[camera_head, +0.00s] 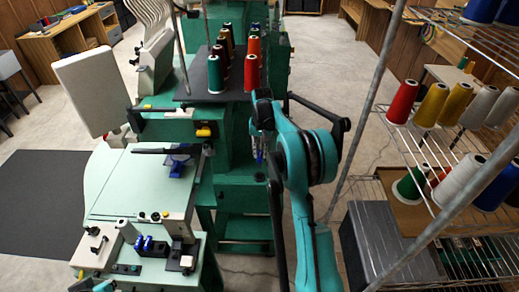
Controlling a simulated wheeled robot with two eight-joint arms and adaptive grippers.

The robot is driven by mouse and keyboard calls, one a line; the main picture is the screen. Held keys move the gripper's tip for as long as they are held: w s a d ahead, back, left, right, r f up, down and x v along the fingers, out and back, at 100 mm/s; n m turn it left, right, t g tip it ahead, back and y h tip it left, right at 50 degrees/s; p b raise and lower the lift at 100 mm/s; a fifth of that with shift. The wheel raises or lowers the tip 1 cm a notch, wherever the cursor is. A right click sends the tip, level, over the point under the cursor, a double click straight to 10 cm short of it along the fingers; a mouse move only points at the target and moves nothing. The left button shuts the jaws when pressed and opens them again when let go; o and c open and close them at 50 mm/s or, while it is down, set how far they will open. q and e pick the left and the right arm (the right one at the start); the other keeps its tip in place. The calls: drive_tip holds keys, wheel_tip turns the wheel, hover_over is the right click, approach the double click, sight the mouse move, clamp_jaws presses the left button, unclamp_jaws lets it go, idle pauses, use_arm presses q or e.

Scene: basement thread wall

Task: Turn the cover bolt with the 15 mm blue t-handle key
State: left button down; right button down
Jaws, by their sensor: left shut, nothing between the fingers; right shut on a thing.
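My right arm reaches up and over from the bottom. Its gripper (260,143) points down in front of the green machine and is partly hidden by the arm. It is shut on a thin bluish piece (259,157), which looks like the blue t-handle key; its handle is not clear. A small dark round spot (260,177) shows on the machine just below; I cannot tell if this is the cover bolt. My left gripper (88,286) shows only as a small teal and black part at the bottom left edge, apart from the key and holding nothing visible.
Two blue-topped pieces (147,244) stand on the machine's front left ledge. The pale green machine table (125,190) carries a blue part (178,165). Thread cones (252,73) stand on a dark shelf behind. A wire rack (465,140) with cones bounds the right side.

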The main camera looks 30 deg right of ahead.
sight(260, 167)
drive_tip(key=shift+f+b, duration=1.15)
drive_tip(key=shift+f, duration=1.05)
drive_tip(key=shift+f+b, duration=0.45)
drive_tip(key=shift+f, duration=0.75)
drive_tip(key=m+p, duration=0.1)
drive_tip(key=m, duration=0.1)
drive_tip(key=shift+a+r+m, duration=0.1)
drive_tip(key=shift+r+m, duration=0.05)
drive_tip(key=shift+m, duration=0.15)
drive_tip(key=m+p, duration=0.2)
drive_tip(key=m, duration=0.3)
drive_tip(key=shift+m, duration=0.3)
drive_tip(key=shift+f+m+b, duration=0.2)
drive_tip(key=shift+m+b, duration=0.25)
drive_tip(key=shift+m, duration=0.05)
drive_tip(key=m+b, duration=0.1)
drive_tip(key=m, duration=0.2)
drive_tip(key=m+b, duration=0.1)
drive_tip(key=m, duration=0.3)
drive_tip(key=shift+b, duration=0.3)
drive_tip(key=m, duration=0.3)
drive_tip(key=shift+r+n+b, duration=0.15)
drive_tip(key=shift+n+b, duration=0.15)
drive_tip(key=shift+n, duration=0.5)
drive_tip(key=shift+r, duration=0.1)
drive_tip(key=shift+r+p, duration=1.75)
drive_tip(key=shift+r, duration=1.25)
